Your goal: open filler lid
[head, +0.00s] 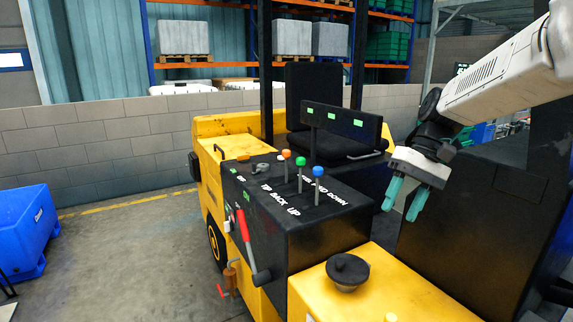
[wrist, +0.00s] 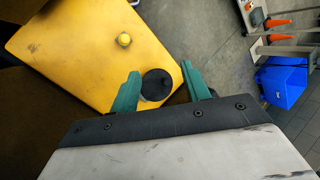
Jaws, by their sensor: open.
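The filler lid (head: 347,268) is a round black cap with a small knob, on the yellow body (head: 390,295) in the lower middle of the head view. My gripper (head: 403,203) has two teal fingers pointing down. It is open and empty, above and to the right of the lid in the head view. In the wrist view the lid (wrist: 156,84) appears between the two spread fingertips (wrist: 160,73), with the yellow surface (wrist: 80,50) around it. The gripper looks apart from the lid. The lid appears closed; its underside is hidden.
A black console (head: 290,215) with orange, green and blue-topped levers and a red handle (head: 244,226) stands left of the lid. A small yellow knob (wrist: 124,39) is near the lid. A black seat (head: 312,95) is behind. A blue bin (head: 22,230) stands on the floor at left.

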